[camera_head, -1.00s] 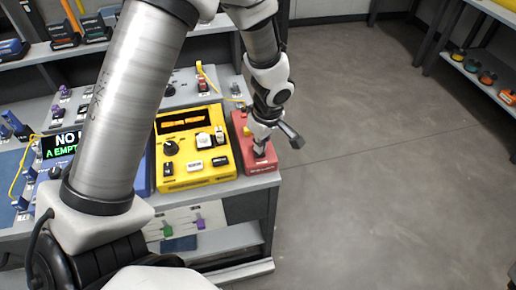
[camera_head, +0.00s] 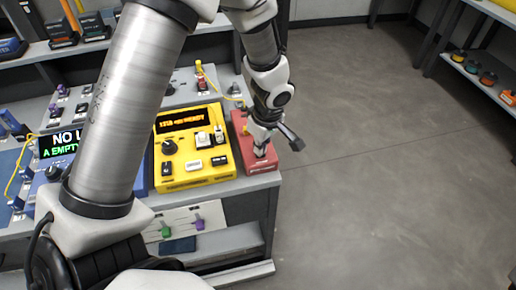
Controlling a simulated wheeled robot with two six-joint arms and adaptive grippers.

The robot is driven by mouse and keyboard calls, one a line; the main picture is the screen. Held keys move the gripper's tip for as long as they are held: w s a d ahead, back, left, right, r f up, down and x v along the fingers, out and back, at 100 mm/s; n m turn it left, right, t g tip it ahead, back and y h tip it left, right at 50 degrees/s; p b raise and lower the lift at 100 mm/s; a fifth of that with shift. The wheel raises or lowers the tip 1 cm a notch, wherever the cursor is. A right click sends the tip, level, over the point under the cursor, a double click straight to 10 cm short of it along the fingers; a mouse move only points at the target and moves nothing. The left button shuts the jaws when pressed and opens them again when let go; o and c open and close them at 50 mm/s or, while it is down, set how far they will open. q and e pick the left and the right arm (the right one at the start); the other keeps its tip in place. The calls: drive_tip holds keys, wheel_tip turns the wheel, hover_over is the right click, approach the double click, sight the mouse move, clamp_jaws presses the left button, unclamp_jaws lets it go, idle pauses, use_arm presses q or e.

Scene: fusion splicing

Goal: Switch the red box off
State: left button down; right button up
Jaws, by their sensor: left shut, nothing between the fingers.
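The red box (camera_head: 264,165) sits at the right end of the workbench, beside the yellow box. My left gripper (camera_head: 261,151) is over the middle of the red box with its fingers pointing down, shut and empty. The fingertips look to be at or very near the top of the box; I cannot tell whether they touch. The gripper hides part of the top, so the switch under it cannot be made out. My right gripper is not in view.
The yellow box (camera_head: 213,174) with a knob and an orange display stands directly left of the red box. A blue box with a lit screen (camera_head: 58,144) is further left. Open floor (camera_head: 390,180) lies right of the bench.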

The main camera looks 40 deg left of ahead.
use_arm(q)
drive_tip(key=shift+r+p, duration=2.35)
drive_tip(key=shift+r, duration=1.2)
drive_tip(key=shift+f, duration=0.1)
